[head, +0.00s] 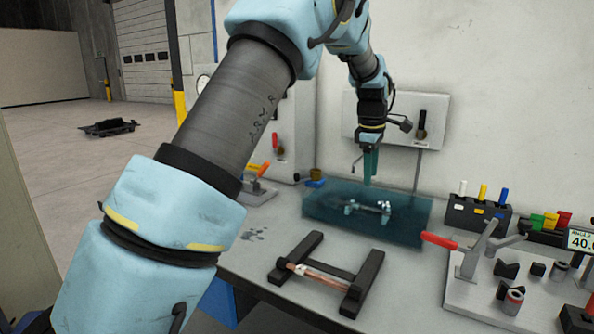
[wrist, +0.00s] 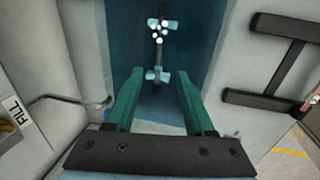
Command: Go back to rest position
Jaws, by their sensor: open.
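My gripper (head: 370,166) hangs pointing down above the back of a blue-green translucent box (head: 410,236) on the workbench. In the wrist view its two green fingers (wrist: 158,100) are spread apart with nothing between them. The box, also in the wrist view (wrist: 125,40), holds a small fixture (head: 368,208) with light blue clamps and shiny pieces. A copper tube (head: 320,276) lies across a dark H-shaped stand (head: 365,280) at the front of the bench, apart from my gripper.
A red-handled toggle clamp (head: 440,240) stands on a plate at the right. A black holder (head: 475,215) with coloured handles is behind it. A wall panel (head: 435,120) is close behind my gripper.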

